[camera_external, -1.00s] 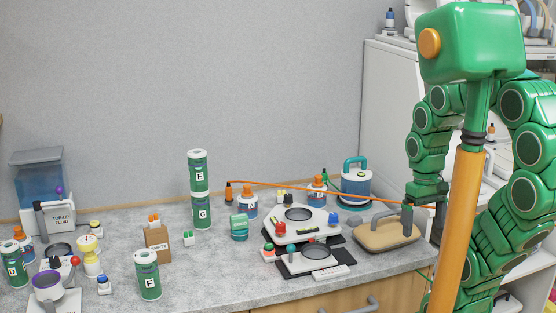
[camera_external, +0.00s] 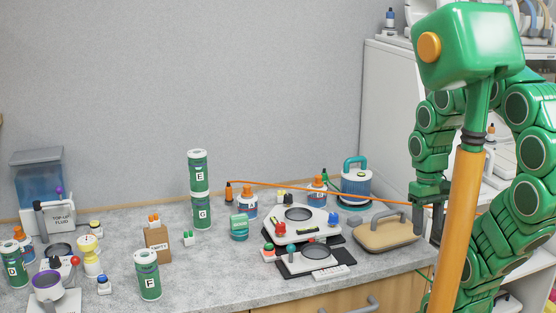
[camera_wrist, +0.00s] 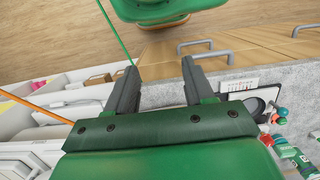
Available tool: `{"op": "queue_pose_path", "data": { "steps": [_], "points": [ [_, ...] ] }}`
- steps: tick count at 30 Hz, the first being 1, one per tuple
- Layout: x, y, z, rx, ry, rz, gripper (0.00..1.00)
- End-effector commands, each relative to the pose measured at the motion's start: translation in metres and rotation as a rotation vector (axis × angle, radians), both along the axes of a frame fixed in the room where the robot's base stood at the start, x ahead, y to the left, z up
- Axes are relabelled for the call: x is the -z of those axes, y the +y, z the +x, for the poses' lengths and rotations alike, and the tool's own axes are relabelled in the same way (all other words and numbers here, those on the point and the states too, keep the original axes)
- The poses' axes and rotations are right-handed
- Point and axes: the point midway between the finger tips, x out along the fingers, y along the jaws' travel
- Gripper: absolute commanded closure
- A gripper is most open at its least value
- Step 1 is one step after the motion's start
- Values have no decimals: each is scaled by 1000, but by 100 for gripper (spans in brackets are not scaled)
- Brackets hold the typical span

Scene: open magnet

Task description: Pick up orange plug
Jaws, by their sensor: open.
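An orange cord (camera_external: 320,191) runs from a small brown-orange upright piece (camera_external: 229,192) by the stacked cans, across the counter, to my gripper's area at right. I cannot tell whether that piece is the orange plug; the cord's right end is hidden by my body. In the wrist view the orange cord (camera_wrist: 45,110) enters from the left edge and passes behind my gripper. My gripper (camera_wrist: 159,66) is open, with nothing visible between its dark fingers. In the external view my gripper (camera_external: 430,220) hangs at the counter's right end, just right of the tan board.
A thin green cord (camera_wrist: 115,32) passes by the left finger. Wooden floor shows beyond the counter.

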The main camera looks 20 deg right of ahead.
Motion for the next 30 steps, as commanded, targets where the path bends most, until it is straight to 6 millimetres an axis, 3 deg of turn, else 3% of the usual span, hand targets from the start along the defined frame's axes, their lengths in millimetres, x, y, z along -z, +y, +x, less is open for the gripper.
{"op": "queue_pose_path", "data": {
  "steps": [8, 17, 23, 30],
  "points": [
    [-41, 0, 1, 0, -7, 0, 47],
    [-48, 26, 39, -119, -35, 89, 47],
    [-55, 53, 76, -231, -72, 175, 47],
    [-70, 99, 138, -405, -150, 323, 47]
  ]
}}
